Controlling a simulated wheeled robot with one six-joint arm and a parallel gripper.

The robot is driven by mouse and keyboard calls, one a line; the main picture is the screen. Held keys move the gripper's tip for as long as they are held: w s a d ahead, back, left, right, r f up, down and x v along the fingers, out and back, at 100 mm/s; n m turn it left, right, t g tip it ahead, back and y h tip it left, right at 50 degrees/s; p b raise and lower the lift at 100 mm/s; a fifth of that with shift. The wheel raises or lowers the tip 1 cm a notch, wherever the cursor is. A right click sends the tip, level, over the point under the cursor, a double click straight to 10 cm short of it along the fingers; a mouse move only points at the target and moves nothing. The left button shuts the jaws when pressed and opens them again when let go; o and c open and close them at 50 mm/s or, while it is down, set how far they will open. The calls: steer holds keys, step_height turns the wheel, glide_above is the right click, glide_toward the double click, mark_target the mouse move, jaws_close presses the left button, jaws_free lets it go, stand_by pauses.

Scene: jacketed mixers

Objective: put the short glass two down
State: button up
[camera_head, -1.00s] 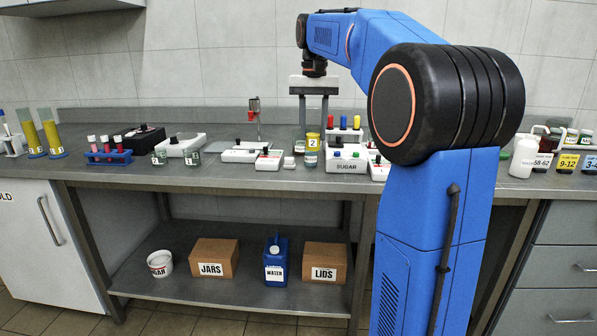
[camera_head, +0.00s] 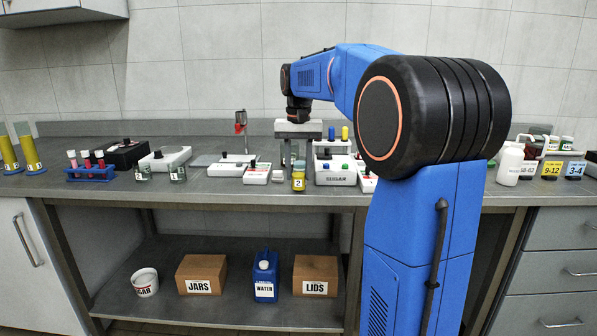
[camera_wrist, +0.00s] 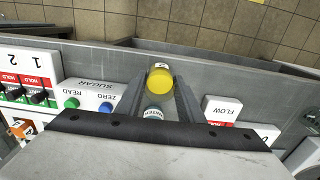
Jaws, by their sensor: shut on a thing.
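The short glass two (camera_head: 299,180) has yellow contents and a white label with a 2. It stands upright low at the front of the counter (camera_head: 235,194), left of the SUGAR device. I cannot tell whether its base touches the counter. My gripper (camera_head: 298,163) points down from above with its fingers around the glass. In the wrist view the round yellow glass (camera_wrist: 160,80) sits between the two finger ends of my gripper (camera_wrist: 158,92). The glass's lower part is hidden there.
The SUGAR device (camera_head: 335,175) stands close on the right and a white FLOW device (camera_head: 257,174) on the left. A round WATER-labelled thing (camera_wrist: 153,112) shows between the fingers. The counter's front edge is close.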

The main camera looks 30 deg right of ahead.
steer(key=shift+f, duration=0.25)
steer(key=o, duration=1.1)
step_height(320, 180, up, 12)
steer(key=s+a+f+n+t, duration=0.1)
steer(key=s+a+f+n, duration=0.1)
steer(key=s+a+f, duration=0.45)
steer(key=s+a+f+n+t, duration=0.1)
steer(key=s+a+f, duration=0.3)
steer(key=s, duration=0.5)
steer(key=s+a+f+n+t, duration=0.1)
steer(key=s+f, duration=0.4)
steer(key=f, duration=0.1)
steer(key=s+a+f+n+t, duration=0.1)
steer(key=s+a+f, duration=0.1)
steer(key=s+f, duration=0.2)
steer(key=s+a+f+n, duration=0.1)
steer(key=s+a+f, duration=0.1)
steer(key=s+f, duration=0.3)
steer(key=shift+s+a+f+n+t, duration=0.1)
steer(key=shift+s+f+n+t, duration=0.1)
steer(key=shift+f, duration=0.55)
steer(key=shift+s+a+f+n+t, duration=0.1)
steer(key=shift+s+f+n+t, duration=0.1)
steer(key=shift+f, duration=0.55)
